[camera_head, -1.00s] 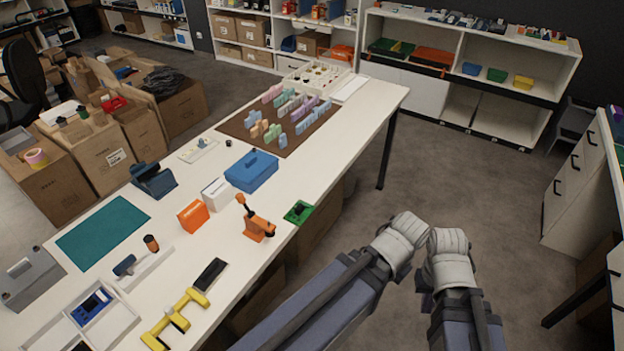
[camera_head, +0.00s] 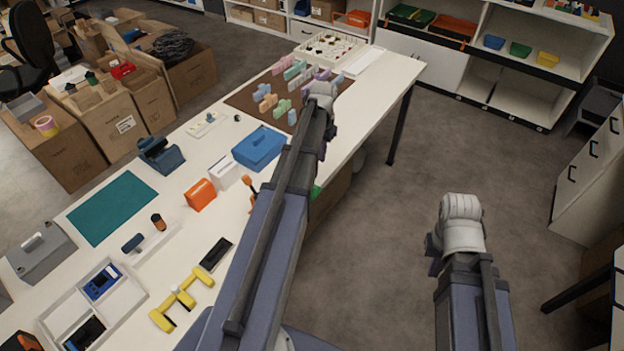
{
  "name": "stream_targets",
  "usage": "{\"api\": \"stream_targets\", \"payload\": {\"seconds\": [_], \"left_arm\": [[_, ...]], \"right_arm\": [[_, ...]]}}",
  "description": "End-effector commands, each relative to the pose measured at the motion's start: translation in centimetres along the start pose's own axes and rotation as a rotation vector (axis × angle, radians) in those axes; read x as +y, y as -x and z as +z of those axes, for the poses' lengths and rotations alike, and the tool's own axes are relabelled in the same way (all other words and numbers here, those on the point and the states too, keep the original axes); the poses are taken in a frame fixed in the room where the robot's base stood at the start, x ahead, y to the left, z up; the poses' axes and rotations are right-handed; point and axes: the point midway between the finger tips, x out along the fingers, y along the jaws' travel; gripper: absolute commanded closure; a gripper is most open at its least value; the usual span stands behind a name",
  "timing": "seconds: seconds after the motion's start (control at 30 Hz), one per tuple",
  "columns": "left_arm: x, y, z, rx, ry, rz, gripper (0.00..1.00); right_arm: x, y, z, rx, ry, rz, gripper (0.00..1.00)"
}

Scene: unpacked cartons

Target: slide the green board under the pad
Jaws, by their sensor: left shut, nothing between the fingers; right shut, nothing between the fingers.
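The green board (camera_head: 316,191) is at the table's right edge. Only a green sliver shows; my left arm hides the rest. The pad, a flat teal mat (camera_head: 112,207), lies on the left part of the table. My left gripper (camera_head: 321,93) is shut and empty, in front of the table's far part in this view, well beyond the board; its fingers are hard to make out. My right gripper (camera_head: 461,210) is shut and empty, in front of the floor to the right of the table, apart from both board and pad.
A blue case (camera_head: 259,148), a white box (camera_head: 224,175), an orange box (camera_head: 200,195) and an orange tool (camera_head: 250,189) stand between pad and board. A yellow frame (camera_head: 182,299) and black block (camera_head: 216,253) lie nearer. A brown mat (camera_head: 245,101) holds several coloured pieces.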

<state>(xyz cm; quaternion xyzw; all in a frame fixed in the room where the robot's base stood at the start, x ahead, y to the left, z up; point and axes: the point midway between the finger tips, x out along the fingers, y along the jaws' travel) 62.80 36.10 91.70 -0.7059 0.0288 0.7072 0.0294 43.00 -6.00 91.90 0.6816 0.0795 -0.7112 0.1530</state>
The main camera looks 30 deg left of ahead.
Motion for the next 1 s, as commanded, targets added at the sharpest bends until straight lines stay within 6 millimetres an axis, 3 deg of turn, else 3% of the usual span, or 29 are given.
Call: {"api": "stream_targets", "payload": {"seconds": [0.1,0.47,1.0], "left_arm": [[-0.8,0.1,-0.1,0.002,0.004,0.001,1.0],[-0.7,-1.3,-0.1,0.002,0.004,0.001,1.0],[-0.7,-8.4,-0.1,0.002,0.004,0.001,1.0]], "right_arm": [[0.0,0.1,0.0,0.0,0.0,0.0,1.0],[-0.1,-1.3,-0.1,0.0,0.0,0.0,1.0],[-0.8,-8.3,-0.5,0.0,0.0,0.0,1.0]]}}
